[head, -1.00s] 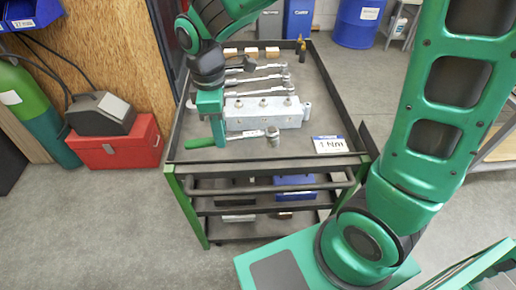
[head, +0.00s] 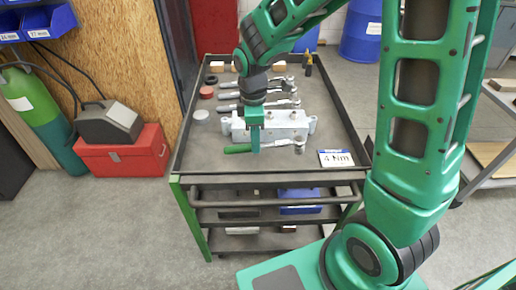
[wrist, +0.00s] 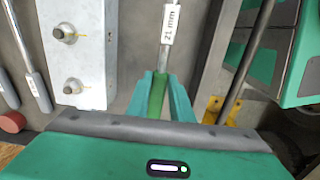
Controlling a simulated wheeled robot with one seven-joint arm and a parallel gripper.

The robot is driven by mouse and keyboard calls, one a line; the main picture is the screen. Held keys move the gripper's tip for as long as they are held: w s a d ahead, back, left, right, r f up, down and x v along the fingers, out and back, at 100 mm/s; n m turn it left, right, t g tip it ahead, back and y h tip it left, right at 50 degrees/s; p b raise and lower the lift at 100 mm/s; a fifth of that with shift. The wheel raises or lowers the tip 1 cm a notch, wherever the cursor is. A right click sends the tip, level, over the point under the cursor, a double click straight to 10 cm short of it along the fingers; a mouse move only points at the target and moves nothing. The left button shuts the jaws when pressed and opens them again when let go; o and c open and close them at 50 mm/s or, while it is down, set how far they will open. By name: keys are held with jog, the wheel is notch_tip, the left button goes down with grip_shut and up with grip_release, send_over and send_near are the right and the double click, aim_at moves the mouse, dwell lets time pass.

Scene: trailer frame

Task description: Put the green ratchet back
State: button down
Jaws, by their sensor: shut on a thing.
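The green-handled ratchet (head: 238,149) is level across the front part of the cart top, handle to the left and silver head to the right. My gripper (head: 255,149) points down and is shut on the ratchet. In the wrist view the green handle (wrist: 157,97) sits between my gripper's fingers (wrist: 160,92), and its shaft carries a white size tag (wrist: 170,24). I cannot tell whether the ratchet touches the cart top. Behind it stands a pale metal block with bolts (head: 285,125), apart from the ratchet's handle. Several other silver wrenches (head: 285,93) lie behind the block.
The dark cart (head: 200,158) has a raised rim. The cart top's front left is clear. A red toolbox (head: 125,155) is on the floor.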

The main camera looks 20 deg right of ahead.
jog(key=shift+w+d+f, duration=0.1)
jog(key=shift+d+f, duration=0.2)
jog(key=shift+f, duration=1.85)
jog(key=shift+f, duration=0.1)
jog(key=c, duration=1.6)
grip_release()
jog(key=shift+o, duration=0.2)
jog(key=r, duration=1.2)
jog(key=shift+a+r, duration=0.1)
jog(key=shift+a, duration=0.1)
